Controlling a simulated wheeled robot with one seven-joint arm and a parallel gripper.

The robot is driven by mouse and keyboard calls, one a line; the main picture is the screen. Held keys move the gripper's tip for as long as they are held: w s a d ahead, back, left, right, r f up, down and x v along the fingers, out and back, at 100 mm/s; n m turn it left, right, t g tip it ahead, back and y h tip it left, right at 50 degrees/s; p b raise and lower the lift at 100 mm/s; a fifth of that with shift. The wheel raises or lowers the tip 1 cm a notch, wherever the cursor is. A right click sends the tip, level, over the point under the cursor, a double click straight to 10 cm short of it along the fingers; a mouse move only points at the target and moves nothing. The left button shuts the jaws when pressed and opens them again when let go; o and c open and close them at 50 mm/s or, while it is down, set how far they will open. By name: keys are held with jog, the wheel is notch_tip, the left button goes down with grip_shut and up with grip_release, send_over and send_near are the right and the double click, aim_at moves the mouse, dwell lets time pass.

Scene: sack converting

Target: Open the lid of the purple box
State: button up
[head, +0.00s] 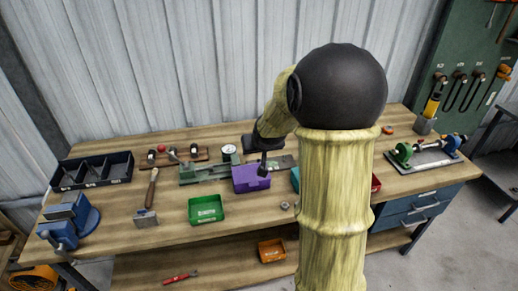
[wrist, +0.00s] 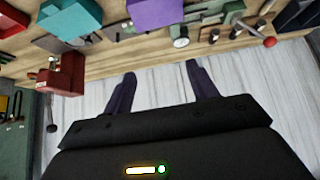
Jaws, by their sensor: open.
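The purple box (head: 250,180) stands on the workbench near its middle, in front of a green measuring device. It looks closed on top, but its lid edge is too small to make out. In the wrist view the purple box (wrist: 155,12) is cut off by the top edge. My gripper (head: 263,163) hangs close above and behind the box in the head view, partly dark against it. In the wrist view my gripper (wrist: 163,80) has its two fingers spread wide with nothing between them. The fingers appear apart from the box.
A green bin (head: 206,209) sits left of the box. A teal box (wrist: 70,17) and a red object (wrist: 68,75) stand on its other side. The dial gauge (head: 228,150) and green device (head: 205,172) lie behind. The corrugated wall (head: 190,60) closes off the back.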

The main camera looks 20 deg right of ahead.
jog(key=shift+s+r, duration=0.2)
jog(key=shift+r, duration=0.05)
dwell(0.3)
